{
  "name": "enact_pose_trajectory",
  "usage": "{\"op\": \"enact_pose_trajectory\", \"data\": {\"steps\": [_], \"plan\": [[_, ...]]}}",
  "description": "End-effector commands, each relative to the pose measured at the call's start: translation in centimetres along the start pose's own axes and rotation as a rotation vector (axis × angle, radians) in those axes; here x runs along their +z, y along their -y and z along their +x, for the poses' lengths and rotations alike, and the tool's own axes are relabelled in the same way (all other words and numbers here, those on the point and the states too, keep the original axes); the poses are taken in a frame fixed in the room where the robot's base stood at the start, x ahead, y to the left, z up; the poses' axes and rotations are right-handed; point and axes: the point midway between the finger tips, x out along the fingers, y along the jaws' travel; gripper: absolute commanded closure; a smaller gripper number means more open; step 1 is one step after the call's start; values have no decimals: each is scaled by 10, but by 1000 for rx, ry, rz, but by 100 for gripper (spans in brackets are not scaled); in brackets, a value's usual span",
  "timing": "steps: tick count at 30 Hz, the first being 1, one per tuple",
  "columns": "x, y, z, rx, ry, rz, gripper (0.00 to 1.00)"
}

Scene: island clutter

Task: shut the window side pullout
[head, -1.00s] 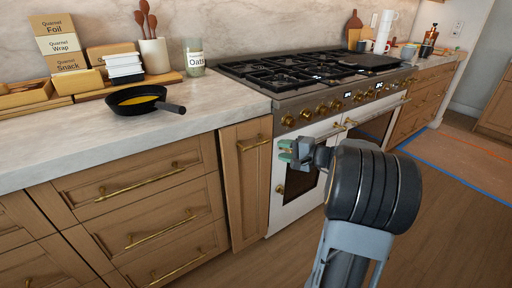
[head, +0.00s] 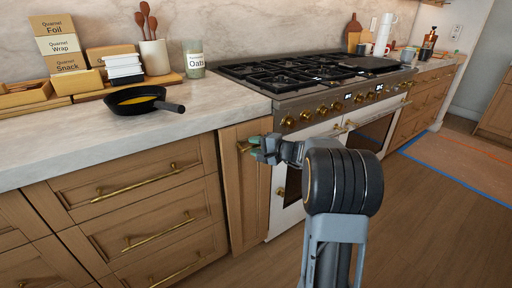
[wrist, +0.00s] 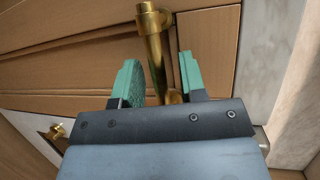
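The pullout (head: 243,195) is a narrow wooden front between the wide drawers and the range in the head view. Its brass bar handle (head: 241,147) is near the top, partly hidden by my gripper (head: 257,148). In the wrist view the handle (wrist: 152,40) runs between the two green fingertips of my gripper (wrist: 160,68). The fingers are open, one on each side of the bar, with a visible gap on the left; contact on the right is unclear. How far the pullout stands out is hard to tell.
Wide drawers (head: 125,190) with brass handles are at the left. The range (head: 318,110) with brass knobs is at the right. A black pan (head: 138,100) sits on the counter (head: 205,110), its handle pointing toward the pullout.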

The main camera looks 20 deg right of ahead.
Motion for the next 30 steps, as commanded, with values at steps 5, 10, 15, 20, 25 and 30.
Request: {"op": "enact_pose_trajectory", "data": {"steps": [5, 10, 15, 20, 25, 30], "plan": [[0, 0, 0, 0, 0, 0, 67], [0, 0, 0, 0, 0, 0, 83], [0, 0, 0, 0, 0, 0, 99], [0, 0, 0, 0, 1, 0, 100], [0, 0, 0, 0, 1, 0, 100], [4, 2, 18, 2, 20, -5, 100]]}}
